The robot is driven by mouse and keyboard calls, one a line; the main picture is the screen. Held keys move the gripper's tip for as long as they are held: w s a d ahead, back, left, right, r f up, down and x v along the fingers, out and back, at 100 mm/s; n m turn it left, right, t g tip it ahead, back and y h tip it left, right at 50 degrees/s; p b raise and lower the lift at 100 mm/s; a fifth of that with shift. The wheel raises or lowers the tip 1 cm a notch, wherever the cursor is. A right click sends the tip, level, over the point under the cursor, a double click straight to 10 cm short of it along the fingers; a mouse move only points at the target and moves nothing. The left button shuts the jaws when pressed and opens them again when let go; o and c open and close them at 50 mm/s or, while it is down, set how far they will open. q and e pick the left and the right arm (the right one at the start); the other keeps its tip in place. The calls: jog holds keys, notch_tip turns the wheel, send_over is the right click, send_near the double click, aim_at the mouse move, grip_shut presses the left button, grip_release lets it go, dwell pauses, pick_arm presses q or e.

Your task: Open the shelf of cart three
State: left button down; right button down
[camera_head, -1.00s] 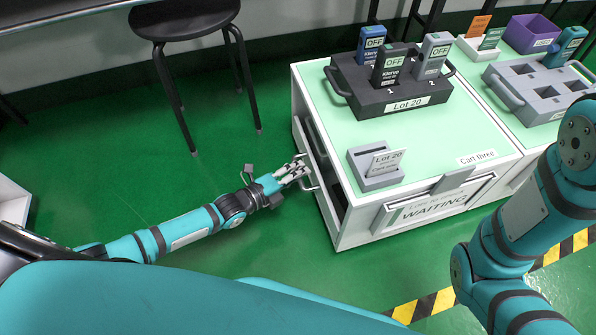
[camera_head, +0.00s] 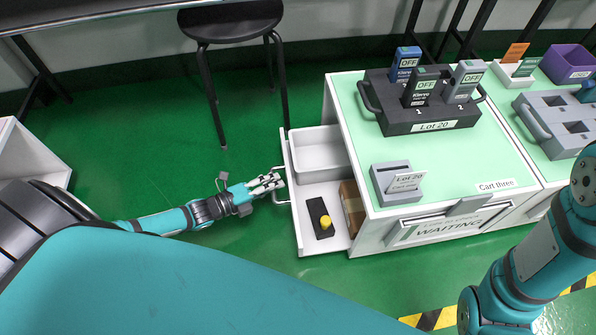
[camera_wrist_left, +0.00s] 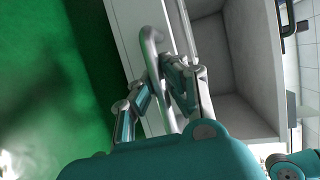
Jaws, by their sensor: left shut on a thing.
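Cart three (camera_head: 452,170) is white with a pale green top and stands right of centre in the head view. Its shelf (camera_head: 337,243) is pulled out to the left. In it are a white bin (camera_head: 318,152), a black block with a yellow knob (camera_head: 320,217) and a brown box (camera_head: 352,207). My left gripper (camera_head: 276,184) is shut on the shelf's handle (camera_head: 280,200) at its outer face. The grey handle (camera_wrist_left: 152,60) also runs between the fingers in the left wrist view. My right arm shows at the lower right, but its gripper is out of view.
A black stool (camera_head: 232,25) stands behind the shelf. On the cart top are a dark tray (camera_head: 432,115) of handheld testers and a grey card holder (camera_head: 385,187). Another cart adjoins at the right. Green floor is clear around my left arm.

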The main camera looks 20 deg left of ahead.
pick_arm(q)
jog(key=s+a+p, duration=0.1)
jog(key=s+a, duration=0.4)
jog(key=a, duration=0.2)
jog(key=shift+f, duration=0.15)
jog(key=c, duration=1.3)
grip_release()
jog(key=shift+w, duration=0.1)
jog(key=shift+c, duration=0.2)
jog(key=v, duration=1.2)
